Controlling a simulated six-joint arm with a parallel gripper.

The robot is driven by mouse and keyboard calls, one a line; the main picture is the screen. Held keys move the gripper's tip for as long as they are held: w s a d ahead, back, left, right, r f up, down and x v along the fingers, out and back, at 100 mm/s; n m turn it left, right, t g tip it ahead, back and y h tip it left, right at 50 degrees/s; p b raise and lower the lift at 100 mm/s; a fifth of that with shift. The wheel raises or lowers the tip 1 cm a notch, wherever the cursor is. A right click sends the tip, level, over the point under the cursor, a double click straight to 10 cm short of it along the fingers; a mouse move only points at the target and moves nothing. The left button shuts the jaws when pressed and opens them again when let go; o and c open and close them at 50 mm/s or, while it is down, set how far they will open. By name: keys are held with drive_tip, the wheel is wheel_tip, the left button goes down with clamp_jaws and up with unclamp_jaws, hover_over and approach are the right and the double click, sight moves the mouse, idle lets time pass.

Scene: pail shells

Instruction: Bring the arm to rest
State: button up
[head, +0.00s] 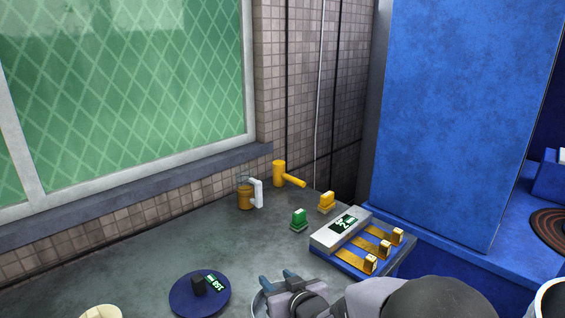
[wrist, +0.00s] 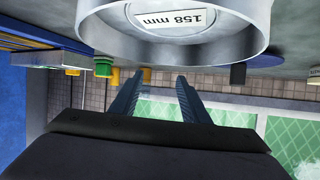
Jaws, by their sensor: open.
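My gripper (head: 278,277) is low at the bottom middle of the head view, with its two blue-grey fingers apart. In the wrist view my gripper (wrist: 159,78) shows nothing between its fingers. A round grey metal shell (wrist: 250,40) marked "158 mm" fills the top of the wrist view, close to the fingers. Whether the fingers touch it I cannot tell. In the head view only part of the rim of a metal shell (head: 256,304) shows beside my gripper, and the arm hides the rest.
A blue disc (head: 183,307) with a black block and a green "158" display lies left of my gripper. A grey-and-blue rack (head: 325,238) with brass pieces stands right. The left tabletop is mostly clear.

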drive_tip(key=d+m+h, duration=0.1)
drive_tip(key=d, duration=0.2)
drive_tip(key=w+d+m+h, duration=0.1)
drive_tip(key=d, duration=0.2)
drive_tip(key=d+m+h+b, duration=0.1)
drive_tip(key=d, duration=0.2)
drive_tip(key=shift+w+d+f, duration=0.15)
drive_tip(key=shift+w+d, duration=0.05)
drive_tip(key=shift+d, duration=0.15)
drive_tip(key=shift+m+g+h, duration=0.4)
drive_tip(key=shift+m+h, duration=0.2)
drive_tip(key=shift+m, duration=0.3)
drive_tip(key=d, duration=0.2)
drive_tip(key=s+d, duration=0.1)
drive_tip(key=d, duration=0.1)
drive_tip(key=shift+s+p, duration=0.1)
drive_tip(key=shift+p, duration=0.25)
drive_tip(key=s+d+g+h+p, duration=0.1)
drive_tip(key=s+g+p, duration=0.8)
drive_tip(key=s, duration=1.8)
drive_tip(key=shift+s+d+n+g, duration=0.15)
drive_tip(key=shift+d+n+g, duration=0.15)
drive_tip(key=shift+d+g, duration=0.7)
drive_tip(key=c, duration=0.4)
drive_tip(key=shift+c, duration=0.2)
drive_tip(key=shift+a, duration=0.1)
